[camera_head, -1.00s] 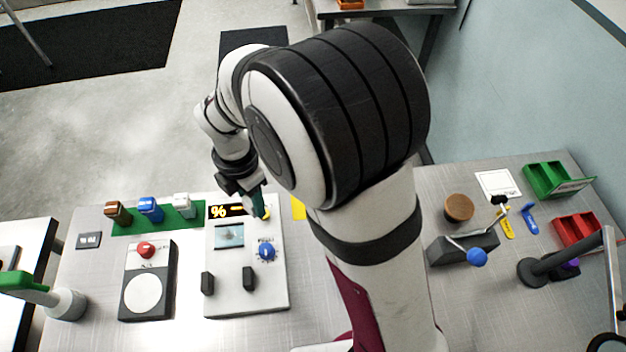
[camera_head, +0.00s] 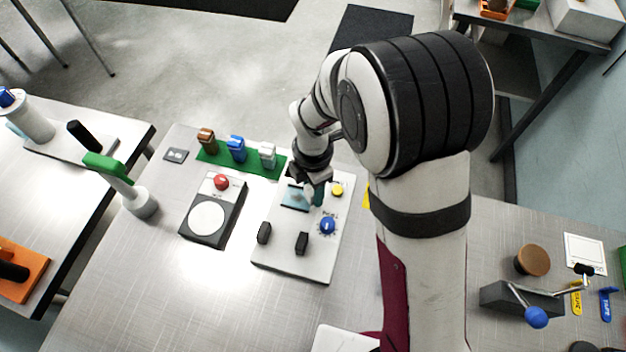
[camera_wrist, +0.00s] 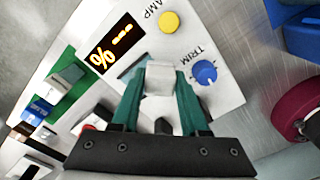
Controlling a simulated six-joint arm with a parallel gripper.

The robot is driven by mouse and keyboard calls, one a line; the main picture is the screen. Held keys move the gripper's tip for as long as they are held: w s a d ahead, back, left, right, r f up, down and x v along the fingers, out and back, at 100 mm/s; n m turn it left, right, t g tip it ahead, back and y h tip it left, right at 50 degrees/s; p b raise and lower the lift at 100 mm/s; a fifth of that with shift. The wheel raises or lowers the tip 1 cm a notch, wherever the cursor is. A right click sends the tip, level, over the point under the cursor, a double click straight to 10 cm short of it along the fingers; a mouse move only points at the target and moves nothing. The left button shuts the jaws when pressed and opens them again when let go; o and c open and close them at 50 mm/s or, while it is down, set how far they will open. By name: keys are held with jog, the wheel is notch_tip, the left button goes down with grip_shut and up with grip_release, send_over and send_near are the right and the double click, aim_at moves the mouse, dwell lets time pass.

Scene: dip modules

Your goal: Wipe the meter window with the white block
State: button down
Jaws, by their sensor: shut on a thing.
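My gripper (camera_wrist: 160,88) has green fingers shut on a small white block (camera_wrist: 160,79). The fingers also show in the head view (camera_head: 317,192), at the upper part of the white panel (camera_head: 290,258). The pale blue meter window (camera_head: 295,197) is just left of the fingers there. In the wrist view the window (camera_wrist: 133,69) is partly hidden behind the block and left finger. The block is over or at the window's edge; I cannot tell whether they touch.
The panel carries a yellow button (camera_head: 337,189), a blue TRIM knob (camera_head: 327,225) and two black switches (camera_head: 264,233). A green strip (camera_head: 213,158) with brown, blue and whitish pieces stands behind left. A red-button box (camera_head: 207,219) is left. The table's front is clear.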

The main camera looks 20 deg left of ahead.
aim_at(283, 194)
jog(key=shift+f, duration=0.45)
jog(key=shift+a+f, duration=0.4)
jog(key=shift+f, duration=0.3)
jog(key=shift+a+f, duration=0.1)
jog(key=shift+a, duration=2.95)
jog(key=shift+d, duration=3.4)
jog(key=shift+d+r, duration=0.1)
jog(key=shift+r, duration=4.1)
